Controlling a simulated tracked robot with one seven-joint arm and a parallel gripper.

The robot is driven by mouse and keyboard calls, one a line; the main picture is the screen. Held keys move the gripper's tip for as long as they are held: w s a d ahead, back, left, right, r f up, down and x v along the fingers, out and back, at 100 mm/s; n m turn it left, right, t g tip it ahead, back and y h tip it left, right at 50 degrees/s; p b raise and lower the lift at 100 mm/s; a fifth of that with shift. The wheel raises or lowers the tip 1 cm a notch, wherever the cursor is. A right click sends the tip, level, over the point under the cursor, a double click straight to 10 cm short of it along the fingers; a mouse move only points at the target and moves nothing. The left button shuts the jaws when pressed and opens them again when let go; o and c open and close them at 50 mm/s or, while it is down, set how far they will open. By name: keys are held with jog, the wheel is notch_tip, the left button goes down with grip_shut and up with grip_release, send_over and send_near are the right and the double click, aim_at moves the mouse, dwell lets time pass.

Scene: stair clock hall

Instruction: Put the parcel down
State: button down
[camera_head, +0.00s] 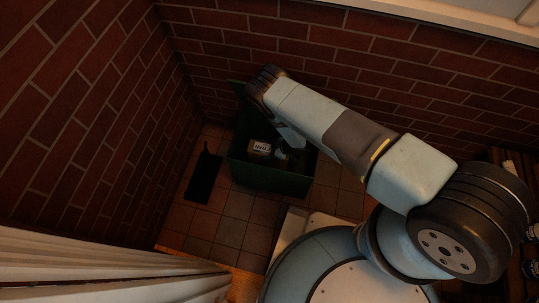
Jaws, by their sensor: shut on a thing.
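The parcel (260,148) is a small brown box with a pale printed label. It shows within the outline of a dark green open box (262,176) that stands on the tiled floor against the brick wall. My gripper (281,153) points down over the green box and is shut on the parcel at its right side. My own arm hides part of the gripper and the box's far right side. I cannot tell whether the parcel touches the box's bottom.
A flat black object (203,177) lies on the tiles left of the green box. Brick walls (85,90) close in on the left and back. A pale curtain-like fold (110,265) fills the lower left. Bare tiles (225,232) lie in front of the box.

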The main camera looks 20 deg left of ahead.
jog(key=shift+f, duration=2.45)
grip_release()
jog(key=shift+r, duration=0.1)
jog(key=shift+r, duration=0.25)
jog(key=shift+v, duration=3.95)
jog(key=shift+a+r, duration=0.1)
